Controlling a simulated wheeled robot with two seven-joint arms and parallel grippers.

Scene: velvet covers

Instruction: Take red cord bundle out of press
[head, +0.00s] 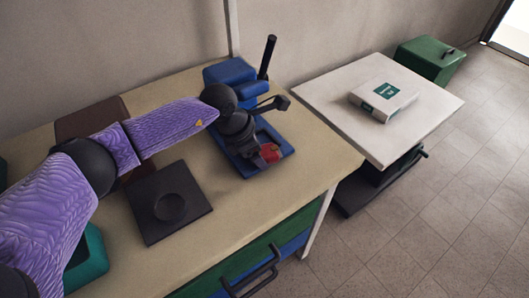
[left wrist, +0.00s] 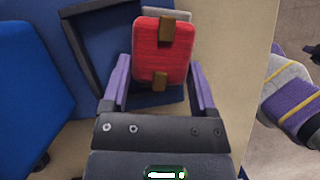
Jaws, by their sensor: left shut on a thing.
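The red cord bundle (head: 271,152) is a red block-like bundle; the left wrist view shows it (left wrist: 150,52) with two brown bands. My left gripper (head: 259,157) is shut on it, with purple fingers (left wrist: 158,92) at its two sides. The blue press (head: 230,72) stands at the back of the bench, with an upright black lever and a blue base (head: 286,150). The bundle is over the front part of that base; whether it touches the base I cannot tell. My gripper and forearm hide part of the press.
A black plate with a round recess (head: 148,226) lies left of the press. A brown block (head: 92,118) is behind my left arm and a teal container (head: 88,262) below it. A pale table (head: 330,88) with a white box (head: 384,100) stands right, across a gap.

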